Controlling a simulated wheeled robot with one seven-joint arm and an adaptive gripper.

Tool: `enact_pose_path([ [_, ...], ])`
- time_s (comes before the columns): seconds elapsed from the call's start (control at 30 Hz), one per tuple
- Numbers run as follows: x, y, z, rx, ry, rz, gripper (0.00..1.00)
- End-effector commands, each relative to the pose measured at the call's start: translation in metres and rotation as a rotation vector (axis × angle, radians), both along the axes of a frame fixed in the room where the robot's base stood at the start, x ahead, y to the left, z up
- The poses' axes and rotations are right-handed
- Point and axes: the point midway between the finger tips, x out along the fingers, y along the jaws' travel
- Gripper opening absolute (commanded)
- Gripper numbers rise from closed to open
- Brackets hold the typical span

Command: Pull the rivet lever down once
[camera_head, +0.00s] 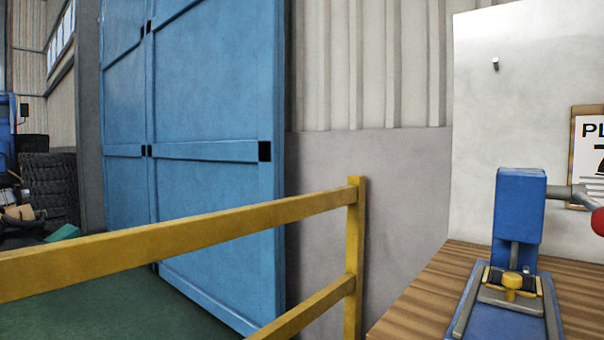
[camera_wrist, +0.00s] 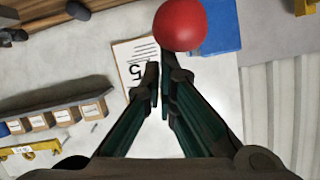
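The blue rivet press (camera_head: 519,205) stands on a wooden bench at the lower right of the head view. Its grey lever (camera_head: 566,192) runs out to the right from near the top of the press. The lever's red ball knob (camera_head: 599,221) is cut by the right picture edge. In the wrist view the red knob (camera_wrist: 180,25) is large and lies just past my fingertips, with the blue press (camera_wrist: 221,28) behind it. My gripper (camera_wrist: 162,72) has its fingertips drawn together, with nothing seen between them. Whether it touches the knob I cannot tell. My gripper is outside the head view.
A yellow railing (camera_head: 354,250) crosses in front at the left. A white panel with a clipboard (camera_head: 588,150) stands behind the press. In the wrist view, several small boxes (camera_wrist: 66,115) sit on a shelf at the left.

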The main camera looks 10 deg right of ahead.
Motion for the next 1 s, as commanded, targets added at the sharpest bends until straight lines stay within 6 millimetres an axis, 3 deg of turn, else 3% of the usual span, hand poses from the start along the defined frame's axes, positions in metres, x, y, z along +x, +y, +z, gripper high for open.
enact_pose_path([
  [0.03,-0.004,0.003,0.009,-0.002,-0.004,0.0,0.0],
  [0.5,-0.057,0.056,0.039,-0.006,-0.008,0.0,0.0],
  [1.0,-0.066,0.065,0.043,-0.006,-0.006,0.0,0.0],
])
